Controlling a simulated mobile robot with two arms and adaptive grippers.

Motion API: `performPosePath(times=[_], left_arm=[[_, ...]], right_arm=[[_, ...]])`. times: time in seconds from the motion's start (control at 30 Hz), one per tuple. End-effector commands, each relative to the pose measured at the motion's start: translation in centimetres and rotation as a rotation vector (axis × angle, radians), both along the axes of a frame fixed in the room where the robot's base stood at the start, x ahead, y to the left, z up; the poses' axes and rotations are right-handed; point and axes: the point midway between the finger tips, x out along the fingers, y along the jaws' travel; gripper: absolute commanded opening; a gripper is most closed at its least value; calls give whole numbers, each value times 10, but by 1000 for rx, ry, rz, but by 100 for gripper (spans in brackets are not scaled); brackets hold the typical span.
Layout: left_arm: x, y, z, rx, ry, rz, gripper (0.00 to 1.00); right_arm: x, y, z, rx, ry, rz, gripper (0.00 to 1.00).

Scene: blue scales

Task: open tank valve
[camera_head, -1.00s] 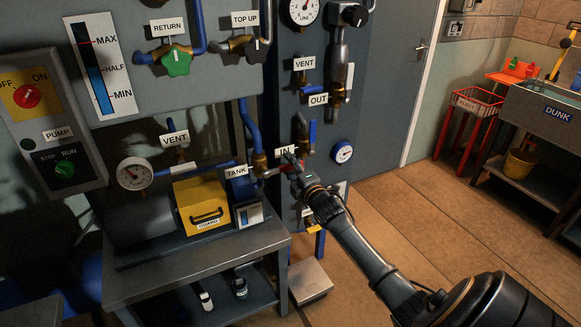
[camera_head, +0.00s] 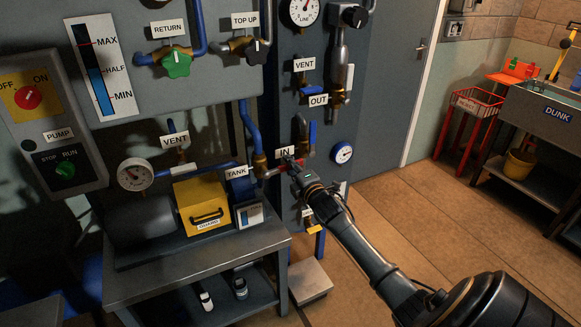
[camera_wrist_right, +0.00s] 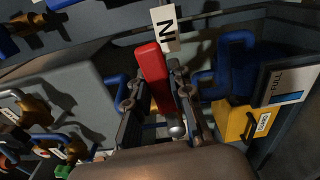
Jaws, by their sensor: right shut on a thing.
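The tank valve's red lever handle (camera_wrist_right: 151,78) stands between the two fingers of my right gripper (camera_wrist_right: 158,98) in the right wrist view. The right gripper (camera_head: 289,162) is shut on it. In the head view, a little red shows beside the fingers, just below the IN label (camera_head: 285,152). The TANK label (camera_head: 236,172) is left of it, next to a brass fitting (camera_head: 259,162) on a blue pipe. The gripper hides much of the valve body, so the lever's exact angle is hard to tell. My left gripper is not in view.
A yellow box (camera_head: 201,204) and a small level gauge (camera_head: 249,215) sit on the grey bench (camera_head: 190,258) at left. A round gauge (camera_head: 342,152) and the OUT and VENT pipes are close by on the panel. The floor at right is open.

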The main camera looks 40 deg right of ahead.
Motion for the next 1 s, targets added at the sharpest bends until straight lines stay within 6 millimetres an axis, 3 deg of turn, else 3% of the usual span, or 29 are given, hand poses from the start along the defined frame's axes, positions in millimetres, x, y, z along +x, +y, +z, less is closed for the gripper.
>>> performPosePath(times=[0.53, 1.0], left_arm=[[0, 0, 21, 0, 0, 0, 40], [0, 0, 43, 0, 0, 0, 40]], right_arm=[[2, 10, 37, -459, 110, 0, 0], [8, 34, 62, -894, 215, 1, 0]])
